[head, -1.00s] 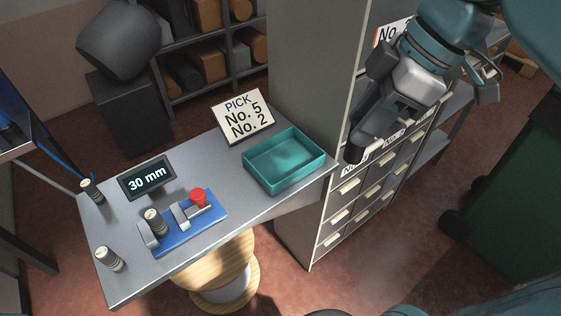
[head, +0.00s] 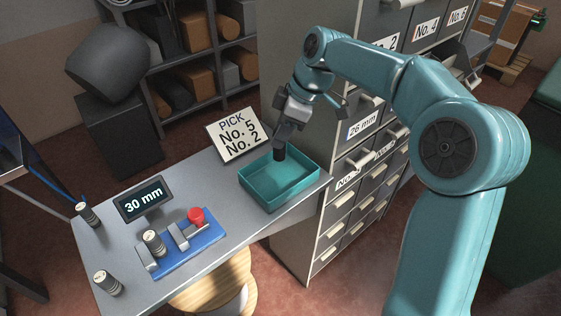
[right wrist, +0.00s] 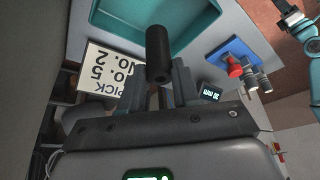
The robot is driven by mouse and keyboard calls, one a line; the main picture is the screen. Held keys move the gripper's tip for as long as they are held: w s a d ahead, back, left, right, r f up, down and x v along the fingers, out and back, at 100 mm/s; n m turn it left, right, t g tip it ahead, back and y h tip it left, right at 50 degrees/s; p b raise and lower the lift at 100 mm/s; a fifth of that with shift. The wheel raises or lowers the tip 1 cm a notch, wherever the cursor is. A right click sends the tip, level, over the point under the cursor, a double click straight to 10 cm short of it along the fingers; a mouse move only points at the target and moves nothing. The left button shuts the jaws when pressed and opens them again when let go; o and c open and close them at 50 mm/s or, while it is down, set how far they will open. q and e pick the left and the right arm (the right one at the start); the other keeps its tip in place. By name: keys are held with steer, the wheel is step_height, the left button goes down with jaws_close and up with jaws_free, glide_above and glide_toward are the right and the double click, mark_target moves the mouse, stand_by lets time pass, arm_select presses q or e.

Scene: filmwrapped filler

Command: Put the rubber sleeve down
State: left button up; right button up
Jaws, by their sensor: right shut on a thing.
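The rubber sleeve (head: 279,154) is a short black tube. It also shows in the right wrist view (right wrist: 158,48), with its near end between the fingers. My right gripper (head: 283,140) is shut on it and holds it over the back part of the teal tray (head: 297,192). In the right wrist view the gripper's fingers (right wrist: 158,82) sit on both sides of the tube. I cannot tell whether the sleeve touches the tray floor. The visible tray floor is bare. My left gripper is not in the head view.
A sign reading PICK No. 5 No. 2 (head: 237,135) stands behind the tray. A 30 mm display (head: 143,199) and a blue fixture (head: 196,252) with a red knob (head: 196,215) are to the left. Two small cylinders (head: 88,214) (head: 107,283) stand on the bench. A drawer cabinet (head: 318,250) stands right.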

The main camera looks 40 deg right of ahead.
mark_target(281, 155)
step_height(281, 155, down, 8)
steer(key=shift+a+r, duration=0.1)
steer(key=shift+r, duration=0.05)
steer(key=shift+s, duration=0.1)
steer(key=shift+f+b, duration=0.2)
steer(key=shift+b, duration=0.2)
steer(key=o, duration=1)
steer(key=shift+o, duration=0.2)
steer(key=shift+r, duration=0.1)
steer(key=shift+r+p, duration=0.3)
steer(key=shift+p, duration=0.1)
steer(key=v, duration=1.1)
steer(key=shift+r, duration=0.3)
